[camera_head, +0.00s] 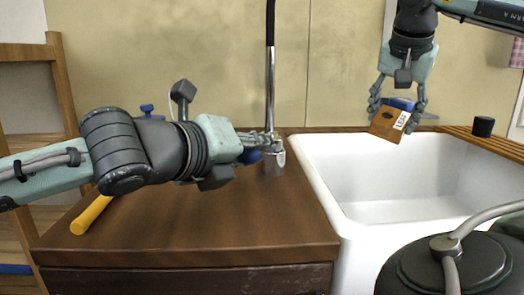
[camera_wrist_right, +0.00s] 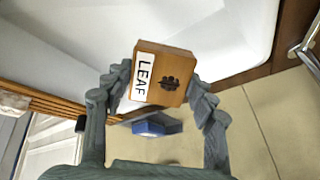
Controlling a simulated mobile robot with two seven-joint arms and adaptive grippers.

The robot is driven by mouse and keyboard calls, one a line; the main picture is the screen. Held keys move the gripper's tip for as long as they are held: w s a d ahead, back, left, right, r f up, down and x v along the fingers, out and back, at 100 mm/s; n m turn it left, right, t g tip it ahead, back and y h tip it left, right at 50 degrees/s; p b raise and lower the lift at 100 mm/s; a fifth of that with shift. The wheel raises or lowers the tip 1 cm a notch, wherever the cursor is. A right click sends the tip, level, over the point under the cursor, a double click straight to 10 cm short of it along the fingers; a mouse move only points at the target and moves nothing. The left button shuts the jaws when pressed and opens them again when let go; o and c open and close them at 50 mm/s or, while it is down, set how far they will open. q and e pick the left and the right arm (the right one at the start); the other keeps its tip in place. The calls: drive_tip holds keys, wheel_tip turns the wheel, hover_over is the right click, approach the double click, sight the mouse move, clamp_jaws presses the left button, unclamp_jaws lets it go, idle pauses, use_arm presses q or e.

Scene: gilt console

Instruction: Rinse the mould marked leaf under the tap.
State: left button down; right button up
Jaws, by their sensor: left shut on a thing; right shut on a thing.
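The mould marked LEAF (camera_head: 385,124) is a small brown wooden block with a white label and a dark leaf shape. My right gripper (camera_head: 397,112) is shut on it and holds it tilted, above the back of the white sink (camera_head: 330,185). In the right wrist view the mould (camera_wrist_right: 172,80) sits between both fingers, label readable. The tap (camera_head: 271,85) is a tall steel pipe with a dark upper part, left of the sink. My left gripper (camera_head: 268,142) is shut at the tap's base, its fingers partly hiding what they grip. No water shows.
A brown wooden counter (camera_head: 190,225) lies left of the sink, with a yellow handle (camera_head: 92,214) on it. A blue object (camera_wrist_right: 150,128) shows beyond the mould. The sink basin looks empty.

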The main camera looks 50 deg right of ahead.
sight(400, 124)
use_arm(q)
drive_tip(key=shift+w+f+m+g, duration=0.1)
drive_tip(key=shift+w+m+g, duration=0.05)
drive_tip(key=shift+m+g, duration=0.2)
drive_tip(key=c, duration=1.6)
unclamp_jaws()
drive_tip(key=shift+o, duration=0.2)
drive_tip(key=v, duration=1.2)
drive_tip(key=shift+f+b, duration=0.55)
drive_tip(key=shift+b, duration=0.05)
use_arm(e)
drive_tip(key=shift+s+a+f, duration=0.1)
drive_tip(key=shift+s+a, duration=0.15)
drive_tip(key=shift+a, duration=0.45)
drive_tip(key=shift+s+a, duration=0.2)
drive_tip(key=shift+a, duration=0.45)
use_arm(q)
drive_tip(key=shift+f+b, duration=0.6)
use_arm(e)
drive_tip(key=shift+s+a, duration=0.3)
drive_tip(key=shift+a, duration=0.5)
drive_tip(key=shift+s+a, duration=0.25)
drive_tip(key=shift+a, duration=0.6)
drive_tip(key=shift+s+a, duration=0.3)
drive_tip(key=shift+a, duration=0.5)
